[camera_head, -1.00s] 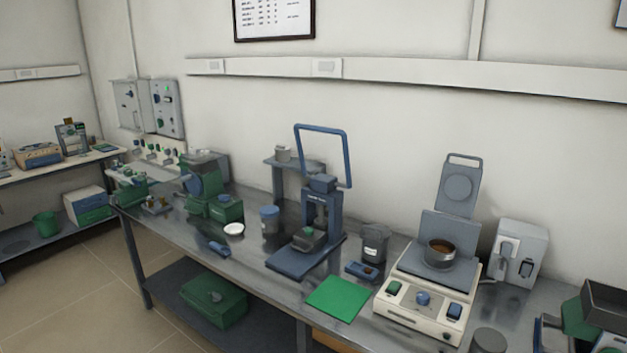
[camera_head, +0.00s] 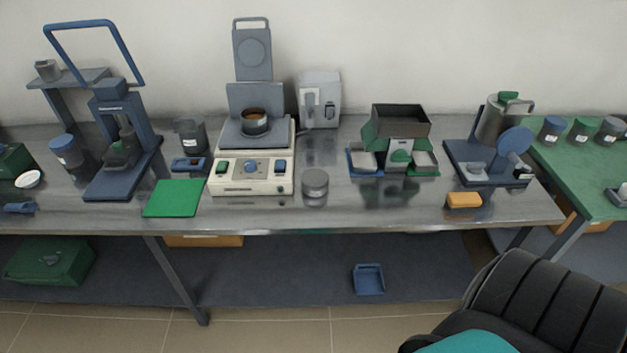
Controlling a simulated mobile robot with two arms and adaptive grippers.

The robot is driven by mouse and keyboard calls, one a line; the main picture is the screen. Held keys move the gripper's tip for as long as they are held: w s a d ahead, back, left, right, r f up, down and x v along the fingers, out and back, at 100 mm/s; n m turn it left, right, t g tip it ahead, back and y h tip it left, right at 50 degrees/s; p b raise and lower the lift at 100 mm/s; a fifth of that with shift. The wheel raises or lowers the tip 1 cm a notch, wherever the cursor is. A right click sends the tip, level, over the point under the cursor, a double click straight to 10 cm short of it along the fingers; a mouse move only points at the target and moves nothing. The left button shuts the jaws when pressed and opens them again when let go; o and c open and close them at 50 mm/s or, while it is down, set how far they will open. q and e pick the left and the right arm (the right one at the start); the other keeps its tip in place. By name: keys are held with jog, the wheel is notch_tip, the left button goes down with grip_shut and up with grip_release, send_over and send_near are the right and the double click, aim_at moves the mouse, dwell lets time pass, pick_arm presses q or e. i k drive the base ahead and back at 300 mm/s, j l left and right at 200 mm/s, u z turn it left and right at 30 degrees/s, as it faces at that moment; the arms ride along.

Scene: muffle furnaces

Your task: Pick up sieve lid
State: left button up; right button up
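A low round grey metal piece (camera_head: 315,182), which looks like the sieve lid, lies on the steel bench just right of the cream sieve shaker (camera_head: 252,173). I cannot tell whether it is a lid alone or a lid on a shallow pan. A round sieve (camera_head: 255,127) with brown material inside stands open on top of the shaker. Neither of my grippers is in view.
A green mat (camera_head: 174,198) lies left of the shaker. A green and grey splitter (camera_head: 397,140) and an orange block (camera_head: 464,200) are to the right. Bench around the lid is clear.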

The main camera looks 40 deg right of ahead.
aim_at(315, 178)
jog(key=l, duration=0.8)
jog(key=i+l+z, duration=0.1)
jog(key=l, duration=0.7)
